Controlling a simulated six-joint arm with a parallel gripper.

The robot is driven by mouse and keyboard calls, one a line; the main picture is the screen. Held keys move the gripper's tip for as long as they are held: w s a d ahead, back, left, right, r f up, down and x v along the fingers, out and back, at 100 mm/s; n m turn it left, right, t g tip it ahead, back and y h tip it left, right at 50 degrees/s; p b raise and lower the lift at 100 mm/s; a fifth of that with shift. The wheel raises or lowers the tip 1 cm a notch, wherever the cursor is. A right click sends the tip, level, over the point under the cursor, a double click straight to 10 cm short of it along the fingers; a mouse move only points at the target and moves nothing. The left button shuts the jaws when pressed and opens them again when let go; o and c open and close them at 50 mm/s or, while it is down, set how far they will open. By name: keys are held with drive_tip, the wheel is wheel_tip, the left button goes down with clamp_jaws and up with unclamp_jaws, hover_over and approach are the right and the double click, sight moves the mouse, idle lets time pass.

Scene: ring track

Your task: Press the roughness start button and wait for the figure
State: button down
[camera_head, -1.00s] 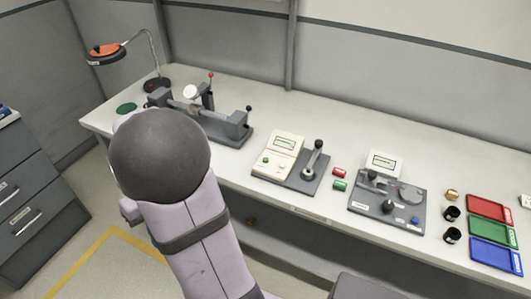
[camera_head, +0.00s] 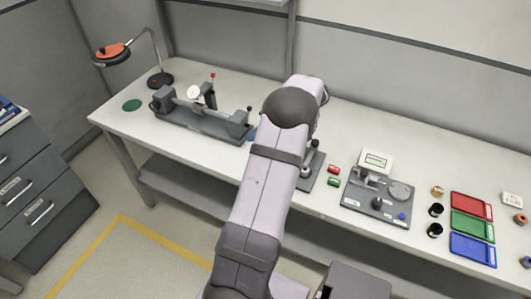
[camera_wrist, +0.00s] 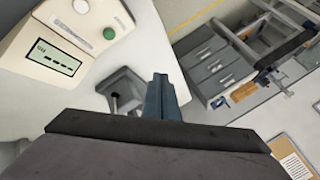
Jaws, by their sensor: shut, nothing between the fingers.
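In the wrist view, a cream instrument box (camera_wrist: 22,45) stands at the upper left. It has a display (camera_wrist: 60,58) showing dashes, a green button (camera_wrist: 109,33) and a white button (camera_wrist: 81,6). My gripper (camera_wrist: 161,78) is shut and empty, to the right of the box and apart from it. In the head view my arm hides this box; part of its dark base with a lever (camera_head: 313,160) shows at the arm's right. A second instrument (camera_head: 378,190) has its own display (camera_head: 376,160) and a blue button (camera_head: 402,217). I cannot read which is the roughness one.
A bench-centre fixture with a dial (camera_head: 205,118) stands left of my arm. A red and a green block (camera_head: 333,181) lie between the instruments. Red, green and blue trays (camera_head: 472,250) are at the right. A lamp (camera_head: 112,52) stands at the far left. The bench front is largely clear.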

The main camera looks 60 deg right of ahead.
drive_tip(key=shift+t+h, duration=0.4)
drive_tip(key=s+d, duration=0.3)
drive_tip(key=shift+s+r+p, duration=0.3)
drive_tip(key=shift+r, duration=0.1)
drive_tip(key=shift+f, duration=0.1)
wheel_tip(320, 180, down, 8)
drive_tip(key=b, duration=0.3)
drive_tip(key=shift+r, duration=0.25)
drive_tip(key=shift+f+b, duration=0.6)
drive_tip(key=shift+b, duration=0.15)
drive_tip(key=shift+f+b, duration=0.9)
drive_tip(key=shift+b, duration=0.35)
idle(1.8)
drive_tip(key=shift+r, duration=0.1)
idle(0.3)
drive_tip(key=shift+r+p, duration=0.3)
drive_tip(key=shift+r, duration=0.55)
